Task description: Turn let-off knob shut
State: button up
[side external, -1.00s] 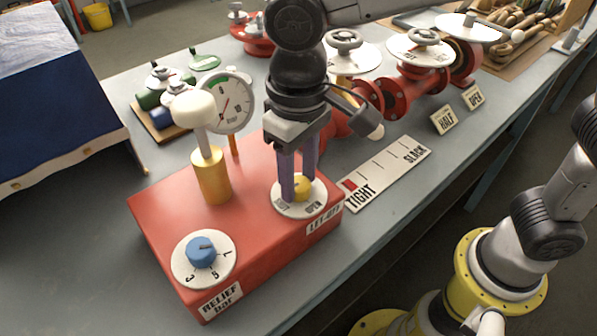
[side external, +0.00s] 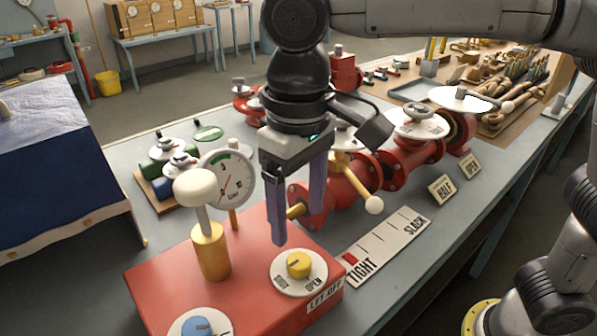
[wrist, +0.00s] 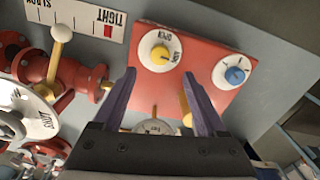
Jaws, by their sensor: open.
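The let-off knob (side external: 299,264) is yellow, on a round white dial (side external: 281,281) marked SHUT and OPEN, on top of a red box (side external: 247,259). It has a dark pointer mark; I cannot tell for sure which word it points at. My gripper (side external: 297,225) is open and empty, its two purple fingers above the knob and clear of it. In the wrist view the let-off knob (wrist: 160,52) shows unobstructed beyond the fingertips of my gripper (wrist: 159,74).
A blue relief knob (side external: 197,326) is on the same box. A white-knobbed lever on a brass post (side external: 210,255) and a gauge (side external: 230,180) stand left of my gripper. Red pipework (side external: 345,190) with a yellow lever lies behind. A TIGHT–SLACK scale (side external: 390,245) is at right.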

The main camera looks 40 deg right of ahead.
notch_tip(320, 180, up, 6)
jog(key=shift+f, duration=0.1)
dwell(0.4)
jog(key=s+d+r+m+t, duration=0.1)
jog(key=s+d+m, duration=0.1)
jog(key=d, duration=0.8)
jog(key=s+d+r+m+t, duration=0.1)
jog(key=s+d+m, duration=0.15)
jog(key=d, duration=0.65)
jog(key=s+d+f+n+t, duration=0.1)
jog(key=s+d+f, duration=0.2)
jog(key=f, duration=0.4)
jog(key=s+d+f+n+t, duration=0.1)
jog(key=s+d+f+t, duration=0.1)
jog(key=s+d+f, duration=0.2)
notch_tip(320, 180, down, 4)
jog(key=shift+s+r+t, duration=0.2)
jog(key=shift+s+t, duration=0.05)
jog(key=shift+t, duration=0.05)
jog(key=shift+n, duration=0.25)
